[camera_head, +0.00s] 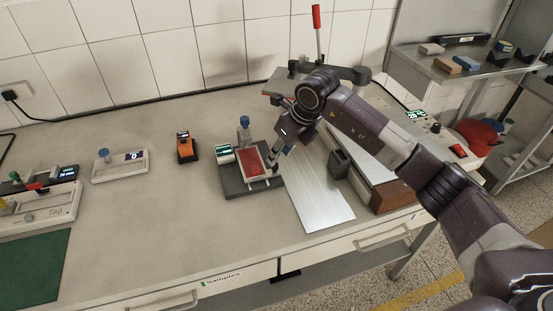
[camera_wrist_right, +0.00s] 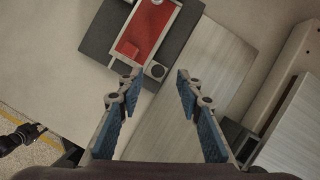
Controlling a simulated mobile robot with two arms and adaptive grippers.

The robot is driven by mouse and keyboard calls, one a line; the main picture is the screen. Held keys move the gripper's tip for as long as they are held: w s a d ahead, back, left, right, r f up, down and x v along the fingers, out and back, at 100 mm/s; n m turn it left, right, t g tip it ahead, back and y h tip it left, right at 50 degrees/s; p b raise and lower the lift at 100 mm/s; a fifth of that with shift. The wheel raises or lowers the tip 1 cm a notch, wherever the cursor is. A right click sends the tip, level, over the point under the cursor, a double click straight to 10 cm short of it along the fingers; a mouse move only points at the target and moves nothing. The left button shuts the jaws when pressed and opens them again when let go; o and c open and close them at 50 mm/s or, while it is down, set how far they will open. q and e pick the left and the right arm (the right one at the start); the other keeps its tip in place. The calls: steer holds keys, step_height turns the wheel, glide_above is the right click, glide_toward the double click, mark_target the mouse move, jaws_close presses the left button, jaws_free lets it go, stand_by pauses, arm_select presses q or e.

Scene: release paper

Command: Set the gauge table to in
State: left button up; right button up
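The gauge stands on a dark base plate (camera_head: 237,188) in the middle of the bench. Its sliding table has a red top (camera_head: 254,166) in a pale frame, and a blue knob (camera_head: 244,120) stands behind it. A small display (camera_head: 223,154) is at its left. In the right wrist view the red table top (camera_wrist_right: 151,31) is ahead of the fingers, with a round dark part at its near corner. My right gripper (camera_head: 277,163) is close beside the table's right side; in the wrist view it is open and empty (camera_wrist_right: 156,84).
A pale ribbed board (camera_head: 318,198) lies right of the gauge, with a dark block (camera_head: 339,164) beyond it. An orange device (camera_head: 187,148) and a white instrument (camera_head: 120,166) stand left. A red-handled lever (camera_head: 317,20) rises behind my right arm. The bench front is clear.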

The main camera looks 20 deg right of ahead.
steer(key=v, duration=0.7)
stand_by(0.3)
